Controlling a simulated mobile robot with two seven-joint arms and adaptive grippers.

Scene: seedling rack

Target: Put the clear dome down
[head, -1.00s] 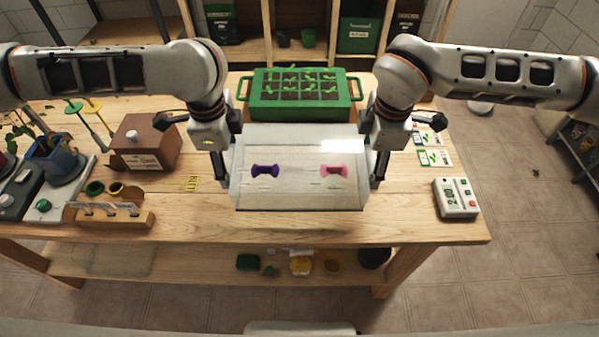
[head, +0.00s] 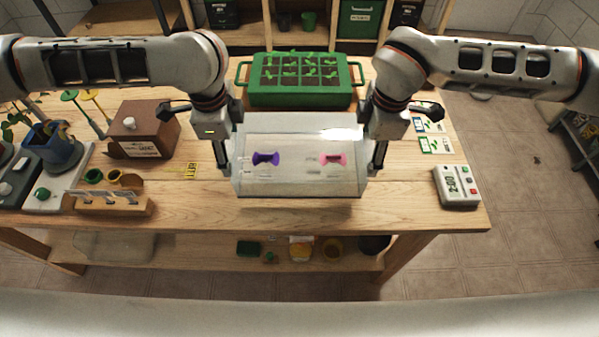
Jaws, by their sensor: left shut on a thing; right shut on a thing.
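The clear dome (head: 298,180) is a see-through box-shaped cover with a purple knob (head: 266,158) and a pink knob (head: 333,159) showing on it. It is at the front middle of the wooden table in the head view. My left gripper (head: 229,170) is shut on its left side and my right gripper (head: 375,170) is shut on its right side. The dome looks level and at or very near the table top; I cannot tell whether it touches. The green seedling tray (head: 300,100) stands uncovered behind it, with small seedlings in dark cells.
A brown box (head: 143,130), a wooden tool holder (head: 110,203) and a potted plant (head: 50,148) stand on the left. A timer (head: 457,187) and seed packets (head: 435,145) lie on the right. The table (head: 410,205) is bare between the dome and timer.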

